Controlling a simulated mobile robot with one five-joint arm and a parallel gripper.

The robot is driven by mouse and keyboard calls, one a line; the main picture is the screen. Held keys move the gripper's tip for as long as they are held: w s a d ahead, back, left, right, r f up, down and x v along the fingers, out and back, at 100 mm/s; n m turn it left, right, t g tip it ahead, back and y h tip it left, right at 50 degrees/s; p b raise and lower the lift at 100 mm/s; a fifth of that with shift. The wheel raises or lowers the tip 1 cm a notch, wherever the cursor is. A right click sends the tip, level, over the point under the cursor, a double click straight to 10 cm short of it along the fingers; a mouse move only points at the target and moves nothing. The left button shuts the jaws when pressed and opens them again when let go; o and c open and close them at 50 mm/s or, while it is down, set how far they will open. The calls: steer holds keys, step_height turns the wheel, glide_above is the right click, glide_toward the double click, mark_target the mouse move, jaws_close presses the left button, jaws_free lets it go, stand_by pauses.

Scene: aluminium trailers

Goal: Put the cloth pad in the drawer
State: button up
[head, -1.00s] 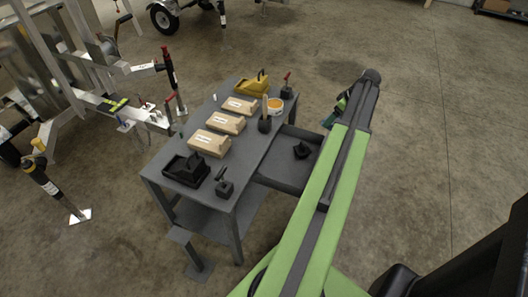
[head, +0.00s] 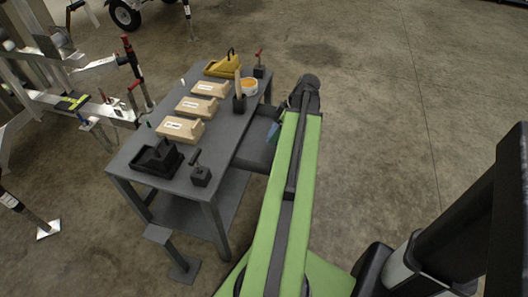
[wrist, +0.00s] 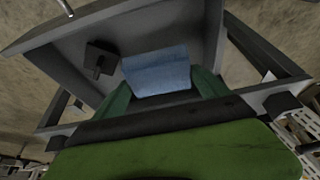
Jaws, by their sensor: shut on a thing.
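The cloth pad (wrist: 156,70) is a light blue folded rectangle. In the wrist view my gripper (wrist: 160,88) is shut on it, with one green finger at each side. The pad is over the inside of the open grey drawer (wrist: 196,32); I cannot tell whether it touches the drawer floor. In the head view the drawer (head: 254,152) extends from the right side of the grey table, and my arm hides much of it. My gripper (head: 274,131) shows only in part there, over the drawer.
The grey table (head: 215,150) holds several tan boxes (head: 181,130), a black tray (head: 157,158), a yellow item (head: 224,67) and a tub (head: 249,87). Open floor lies to the right.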

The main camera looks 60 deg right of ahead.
mark_target(271, 156)
steer(key=shift+a+f, duration=0.5)
steer(key=shift+a, duration=0.3)
step_height(271, 156, down, 10)
steer(key=b, duration=1)
steer(key=shift+d+f, duration=0.1)
steer(key=shift+f, duration=0.05)
steer(key=shift+r, duration=0.2)
steer(key=shift+f, duration=0.15)
steer(key=o, duration=1.2)
